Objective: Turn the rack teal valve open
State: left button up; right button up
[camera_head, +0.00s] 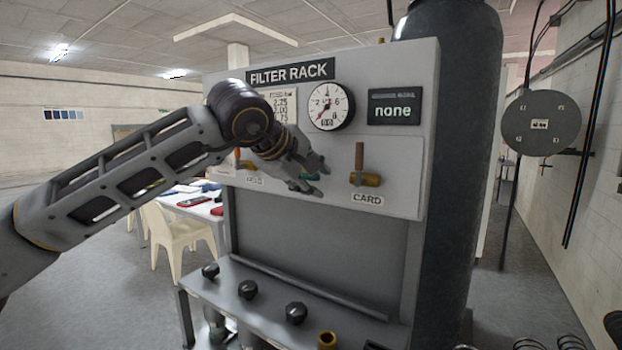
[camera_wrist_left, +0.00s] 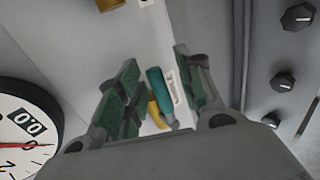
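The teal valve has a teal lever handle, of which a small bit (camera_head: 311,177) shows beside my left gripper (camera_head: 314,177) in the head view. In the left wrist view the teal handle (camera_wrist_left: 160,92) lies between the two fingers of my left gripper (camera_wrist_left: 155,62), with its brass body (camera_wrist_left: 155,114) just beside it. The fingers are open, with a visible gap on each side of the handle. I cannot tell the handle's exact angle on the panel, as the gripper hides most of it in the head view. My right gripper is not in view.
The filter rack panel (camera_head: 405,150) carries a round gauge (camera_head: 330,106) and a display reading "none" (camera_head: 395,108). A brown-handled valve marked CARD (camera_head: 365,179) stands right of the gripper; another valve (camera_head: 243,163) is left. Black knobs (camera_head: 247,289) line the lower shelf.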

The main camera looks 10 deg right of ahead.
pick_arm(q)
jog(key=shift+a+r, duration=0.1)
jog(key=v, duration=1.1)
jog(key=shift+s+a+r, duration=0.2)
jog(key=shift+s+r, duration=0.05)
dwell(0.5)
